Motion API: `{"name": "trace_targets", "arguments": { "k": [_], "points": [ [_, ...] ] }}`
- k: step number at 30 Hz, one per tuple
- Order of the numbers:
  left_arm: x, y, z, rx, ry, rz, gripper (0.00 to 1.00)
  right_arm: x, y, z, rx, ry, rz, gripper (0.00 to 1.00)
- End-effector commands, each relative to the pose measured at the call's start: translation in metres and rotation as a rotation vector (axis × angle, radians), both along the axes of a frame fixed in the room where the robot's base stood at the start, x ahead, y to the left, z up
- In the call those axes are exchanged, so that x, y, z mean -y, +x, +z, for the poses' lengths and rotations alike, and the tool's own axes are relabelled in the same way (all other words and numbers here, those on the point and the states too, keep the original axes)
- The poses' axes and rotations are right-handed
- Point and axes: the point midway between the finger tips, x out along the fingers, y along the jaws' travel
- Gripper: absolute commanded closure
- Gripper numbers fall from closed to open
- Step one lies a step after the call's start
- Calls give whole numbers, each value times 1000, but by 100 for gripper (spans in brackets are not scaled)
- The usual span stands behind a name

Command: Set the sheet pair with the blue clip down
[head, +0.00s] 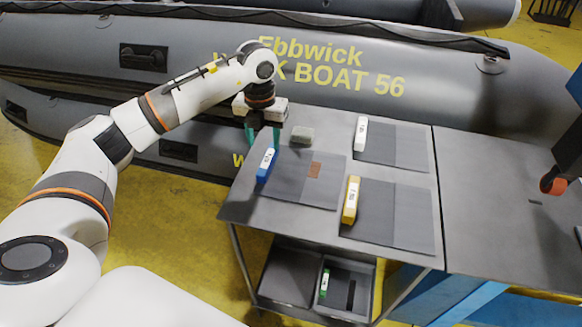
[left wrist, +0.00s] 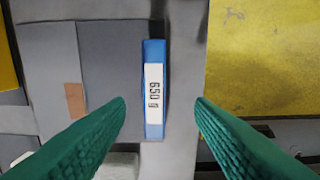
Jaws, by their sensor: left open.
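The sheet pair with the blue clip (head: 296,178) lies flat on the grey table (head: 275,219), with a brown patch (head: 314,170) on it. Its blue clip (head: 266,165) sits along the pair's left edge in the head view. In the left wrist view the blue clip (left wrist: 154,90) carries a white label reading "650 g", and the grey sheets (left wrist: 100,62) extend to its left. My left gripper (head: 263,143) has green fingers; they are open and empty. In the wrist view the fingers (left wrist: 160,108) stand either side of the clip's lower part, apart from it.
A sheet pair with a white clip (head: 361,134) and one with a yellow clip (head: 351,200) lie to the right. Below is a tray (head: 318,290) with a green item. A grey inflatable boat (head: 190,50) stands behind the table.

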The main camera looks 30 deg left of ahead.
Motion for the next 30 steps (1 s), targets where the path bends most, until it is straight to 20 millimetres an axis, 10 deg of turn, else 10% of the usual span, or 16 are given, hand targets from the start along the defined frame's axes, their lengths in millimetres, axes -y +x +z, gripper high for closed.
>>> {"name": "trace_targets", "arguments": {
  "k": [24, 30],
  "points": [
    [5, 3, -62, 1, 0, -3, 51, 8, 0, 21, 0, -11, 4, 100],
    [5, 3, -62, 1, 0, -3, 84, 8, 0, 21, 0, -11, 4, 100]
  ]
}}
